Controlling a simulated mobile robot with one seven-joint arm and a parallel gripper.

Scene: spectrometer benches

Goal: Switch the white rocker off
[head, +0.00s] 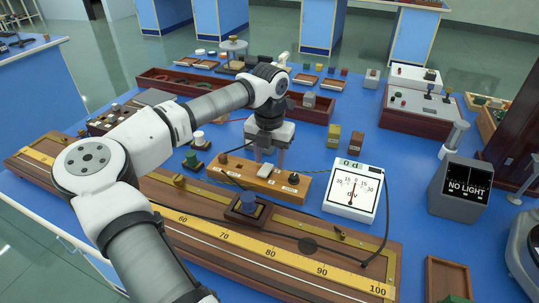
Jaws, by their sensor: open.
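A small white rocker (264,171) sits on top of a light wooden block (285,186) near the middle of the blue bench. Which way the rocker is tipped is too small to tell. Dark terminals with cables stand on the block to either side of it. My gripper (268,156) points down just above and behind the rocker in the picture, its two fingers apart with nothing between them. Whether a finger touches the block cannot be told from this view.
A white dial meter (353,190) stands right of the block, and a grey box reading "NO LIGHT" (463,188) is farther right. A long wooden rail with a yellow scale (250,243) runs in front. Cables loop over it. A wooden tray (190,83) lies behind.

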